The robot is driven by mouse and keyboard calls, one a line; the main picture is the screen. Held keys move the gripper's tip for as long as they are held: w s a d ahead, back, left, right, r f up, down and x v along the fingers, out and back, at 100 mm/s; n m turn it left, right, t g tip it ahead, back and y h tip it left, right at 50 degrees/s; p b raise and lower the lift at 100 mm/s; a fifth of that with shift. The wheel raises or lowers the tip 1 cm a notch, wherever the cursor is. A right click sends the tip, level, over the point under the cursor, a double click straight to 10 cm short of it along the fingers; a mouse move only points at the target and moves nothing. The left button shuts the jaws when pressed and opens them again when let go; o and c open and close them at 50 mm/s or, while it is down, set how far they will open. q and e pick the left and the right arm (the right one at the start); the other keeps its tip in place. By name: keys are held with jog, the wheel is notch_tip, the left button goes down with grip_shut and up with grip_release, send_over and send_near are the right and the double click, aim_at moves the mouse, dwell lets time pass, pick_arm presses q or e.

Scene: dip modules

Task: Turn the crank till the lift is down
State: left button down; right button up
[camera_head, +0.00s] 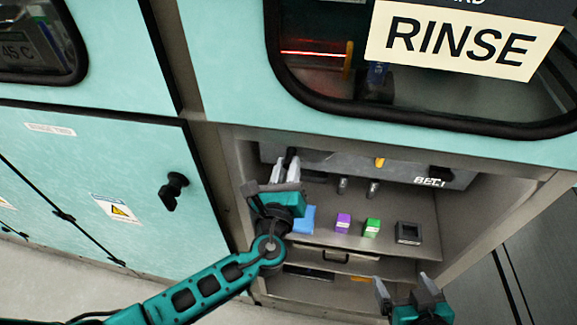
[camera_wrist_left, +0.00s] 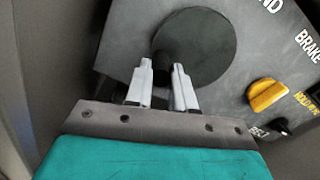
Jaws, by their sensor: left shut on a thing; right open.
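The crank is a dark round disc (camera_wrist_left: 212,42) on the grey control panel in the left wrist view, with a black handle (camera_wrist_left: 163,68) near its lower left rim. My left gripper (camera_wrist_left: 163,82) is shut on that handle, one pale finger on each side. In the head view my left gripper (camera_head: 287,165) is at the left end of the panel (camera_head: 330,168) and hides most of the crank. My right gripper (camera_head: 405,285) is open and empty, low in front of the alcove. I cannot make out the lift for certain; the RINSE sign (camera_head: 460,35) covers much of the window.
A yellow knob (camera_wrist_left: 268,95) sits right of the crank. On the shelf below are a blue block (camera_head: 303,219), a purple block (camera_head: 343,223), a green block (camera_head: 372,227) and a black square holder (camera_head: 408,233). A drawer handle (camera_head: 349,256) is under the shelf.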

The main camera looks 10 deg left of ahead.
pick_arm(q)
jog(key=shift+w+a+r, duration=0.1)
jog(key=shift+r, duration=0.05)
jog(key=c, duration=1)
grip_release()
jog(key=shift+o, duration=0.2)
